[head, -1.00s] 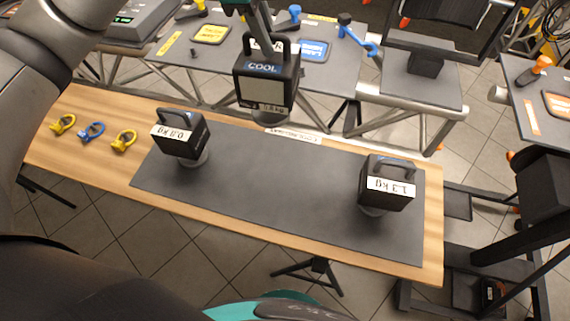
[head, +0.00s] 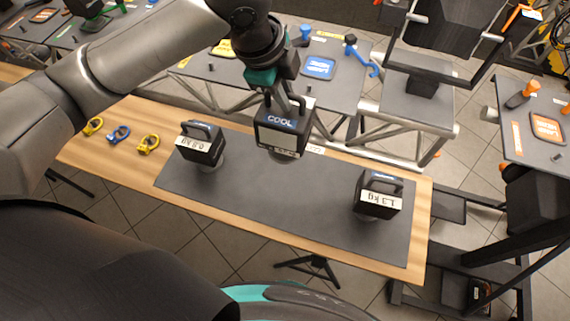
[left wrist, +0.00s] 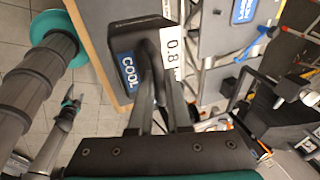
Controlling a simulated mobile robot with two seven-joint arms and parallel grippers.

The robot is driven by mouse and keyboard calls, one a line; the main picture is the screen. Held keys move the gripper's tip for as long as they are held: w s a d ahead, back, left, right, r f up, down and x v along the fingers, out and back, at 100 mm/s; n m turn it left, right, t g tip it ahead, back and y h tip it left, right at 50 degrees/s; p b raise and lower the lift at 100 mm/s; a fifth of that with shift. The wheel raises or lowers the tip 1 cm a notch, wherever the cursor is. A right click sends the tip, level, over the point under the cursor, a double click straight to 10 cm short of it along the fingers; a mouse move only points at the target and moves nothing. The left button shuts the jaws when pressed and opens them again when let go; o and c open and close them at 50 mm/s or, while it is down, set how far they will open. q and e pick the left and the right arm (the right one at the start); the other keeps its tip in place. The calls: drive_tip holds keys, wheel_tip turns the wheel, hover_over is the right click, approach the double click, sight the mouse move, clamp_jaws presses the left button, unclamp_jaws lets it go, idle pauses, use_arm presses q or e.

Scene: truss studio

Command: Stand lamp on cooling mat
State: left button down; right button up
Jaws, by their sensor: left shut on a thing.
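My left gripper (head: 284,98) is shut on the handle of a black box-shaped lamp (head: 281,124) with a blue COOL label and a white weight label. The lamp hangs roughly upright, its round foot over the back middle of the dark grey mat (head: 270,205). I cannot tell whether the foot touches the mat. In the left wrist view the gripper fingers (left wrist: 155,75) hold the handle of the lamp (left wrist: 120,35), and 0.8 shows on its label.
A similar lamp (head: 201,146) stands at the mat's left end, and a 1.3 kg one (head: 379,192) at its right end. Yellow and blue shackles (head: 119,134) lie on the wooden table (head: 90,160). The mat's middle and front are clear.

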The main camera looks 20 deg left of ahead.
sight(266, 126)
use_arm(q)
wheel_tip(266, 126, down, 18)
drive_tip(key=b, duration=0.2)
drive_tip(key=shift+f+b, duration=0.15)
drive_tip(key=shift+b, duration=0.15)
drive_tip(key=c, duration=1.3)
unclamp_jaws()
drive_tip(key=shift+f, duration=0.15)
drive_tip(key=o, duration=0.4)
drive_tip(key=shift+o, duration=0.2)
drive_tip(key=p+v, duration=0.2)
drive_tip(key=v, duration=1)
